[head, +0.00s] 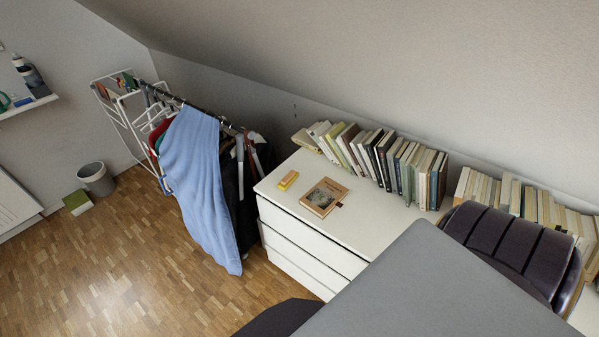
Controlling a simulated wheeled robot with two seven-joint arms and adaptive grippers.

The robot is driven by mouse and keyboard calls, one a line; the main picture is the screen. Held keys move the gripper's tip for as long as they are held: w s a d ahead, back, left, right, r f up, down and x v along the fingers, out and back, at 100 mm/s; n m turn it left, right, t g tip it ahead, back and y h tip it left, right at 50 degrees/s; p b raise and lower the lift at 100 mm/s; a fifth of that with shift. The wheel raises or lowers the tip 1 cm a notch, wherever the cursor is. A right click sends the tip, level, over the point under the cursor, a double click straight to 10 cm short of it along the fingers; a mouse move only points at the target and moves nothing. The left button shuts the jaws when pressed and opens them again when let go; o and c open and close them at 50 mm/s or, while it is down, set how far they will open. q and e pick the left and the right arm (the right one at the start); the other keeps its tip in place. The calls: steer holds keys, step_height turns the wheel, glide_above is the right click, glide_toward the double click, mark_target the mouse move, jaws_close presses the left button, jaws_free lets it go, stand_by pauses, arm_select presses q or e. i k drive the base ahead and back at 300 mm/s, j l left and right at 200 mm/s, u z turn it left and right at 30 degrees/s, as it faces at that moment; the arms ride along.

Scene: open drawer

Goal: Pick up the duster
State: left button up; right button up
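A small yellow and orange block (288,180), which looks like the duster, lies on the white dresser top (378,222) near its left end. A brown book (324,197) with a picture on its cover lies flat just to the right of the block, a small gap apart. Neither of my grippers shows in the head view.
Rows of upright books (385,162) line the back of the dresser against the wall. A clothes rack with a blue cloth (196,175) stands left of the dresser. A grey flat surface (440,295) blocks the lower right. The wooden floor (120,255) is mostly clear.

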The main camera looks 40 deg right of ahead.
mark_target(292, 175)
steer(key=i+z, duration=0.25)
steer(key=z, duration=0.2)
steer(key=i+z, duration=0.3)
steer(key=z, duration=0.15)
steer(key=i+z, duration=0.3)
steer(key=z, duration=0.15)
steer(key=i+j+z, duration=0.1)
steer(key=i+z, duration=0.3)
steer(key=k, duration=0.05)
